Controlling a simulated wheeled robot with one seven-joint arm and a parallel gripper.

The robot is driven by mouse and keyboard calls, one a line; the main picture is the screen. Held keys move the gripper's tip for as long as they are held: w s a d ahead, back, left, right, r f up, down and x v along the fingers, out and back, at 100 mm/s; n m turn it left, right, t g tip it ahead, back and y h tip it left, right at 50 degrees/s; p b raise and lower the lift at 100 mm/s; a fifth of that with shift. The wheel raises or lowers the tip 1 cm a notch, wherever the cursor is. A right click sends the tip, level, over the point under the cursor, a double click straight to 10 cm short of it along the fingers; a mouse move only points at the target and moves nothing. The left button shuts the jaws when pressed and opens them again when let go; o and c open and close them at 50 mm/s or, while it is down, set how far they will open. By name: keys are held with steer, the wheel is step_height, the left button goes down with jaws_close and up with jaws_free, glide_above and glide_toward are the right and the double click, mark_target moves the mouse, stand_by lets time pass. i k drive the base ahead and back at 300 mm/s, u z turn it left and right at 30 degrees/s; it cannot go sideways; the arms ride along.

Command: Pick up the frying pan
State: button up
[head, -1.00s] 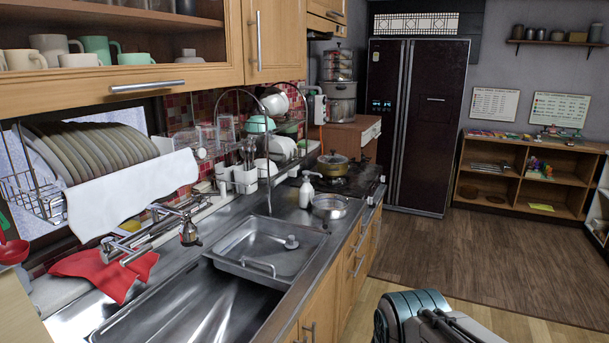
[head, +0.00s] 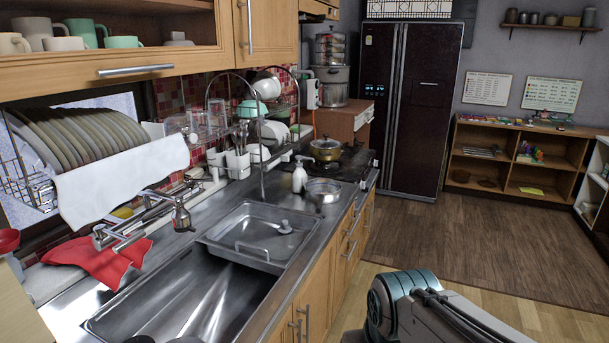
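I cannot make out a frying pan for certain in the head view. A shallow round steel vessel (head: 323,191) stands on the counter beyond the sink; I cannot tell if it has a handle. A yellowish lidded pot (head: 326,149) sits on the stove behind it. The grey link of my arm shows at the bottom right, over the floor. My gripper's fingers are not visible, so its state and anything in it are hidden.
Open wooden floor (head: 465,240) lies to the right, before a dark fridge (head: 410,100).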

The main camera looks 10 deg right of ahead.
mark_target(321, 192)
steer(key=z, duration=1.15)
steer(key=i, duration=2.2)
steer(key=u, duration=2.9)
